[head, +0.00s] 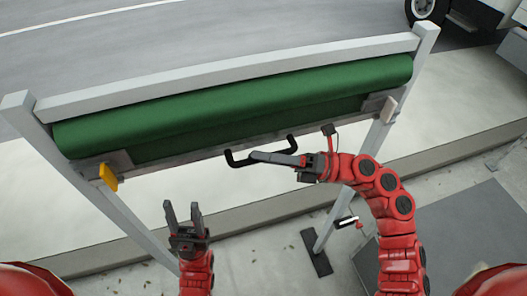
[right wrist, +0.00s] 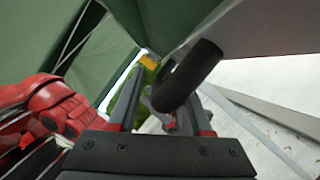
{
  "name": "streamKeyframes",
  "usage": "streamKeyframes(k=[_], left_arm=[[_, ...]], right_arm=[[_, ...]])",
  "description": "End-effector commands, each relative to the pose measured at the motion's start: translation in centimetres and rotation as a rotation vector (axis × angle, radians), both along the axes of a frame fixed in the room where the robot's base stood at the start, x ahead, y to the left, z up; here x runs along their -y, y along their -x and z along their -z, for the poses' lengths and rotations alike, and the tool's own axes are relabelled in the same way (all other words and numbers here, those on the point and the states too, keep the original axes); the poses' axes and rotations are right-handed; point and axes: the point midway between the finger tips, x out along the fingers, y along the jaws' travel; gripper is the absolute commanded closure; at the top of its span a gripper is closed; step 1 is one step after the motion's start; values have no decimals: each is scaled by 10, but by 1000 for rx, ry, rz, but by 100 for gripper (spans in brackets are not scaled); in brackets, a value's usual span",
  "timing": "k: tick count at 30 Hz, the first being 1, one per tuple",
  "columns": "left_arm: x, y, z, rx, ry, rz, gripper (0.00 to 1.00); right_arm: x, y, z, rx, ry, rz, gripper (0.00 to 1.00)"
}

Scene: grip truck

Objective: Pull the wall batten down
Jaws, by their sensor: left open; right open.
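The wall batten (head: 205,149) is a grey bar running along the lower edge of the rolled green fabric (head: 240,100). A black U-shaped handle (head: 232,160) hangs from its middle. My right gripper (head: 262,157) is at the handle with its fingers open and pointing left. In the right wrist view the black handle (right wrist: 188,76) shows large, in front of and partly between the open fingers (right wrist: 160,105); I cannot tell whether they touch it. My left gripper (head: 183,212) is open and empty, pointing up, below and left of the handle, apart from the batten.
A grey frame with a top beam (head: 230,77) and slanted posts (head: 90,185) carries the fabric. A yellow tab (head: 108,177) is at the batten's left end, a pale tab (head: 389,109) at its right. A kerb and road lie behind; a truck wheel (head: 425,8) is top right.

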Motion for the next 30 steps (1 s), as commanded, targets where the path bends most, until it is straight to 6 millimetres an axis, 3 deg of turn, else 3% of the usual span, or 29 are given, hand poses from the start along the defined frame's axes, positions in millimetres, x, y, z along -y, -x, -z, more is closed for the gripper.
streamKeyframes(k=[5,13,30], left_arm=[[0,0,0,0,0,0,50],[0,0,0,0,0,0,50],[0,0,0,0,0,0,50]], right_arm=[[0,0,0,0,0,0,50],[0,0,0,0,0,0,99],[0,0,0,-1,-1,1,100]])
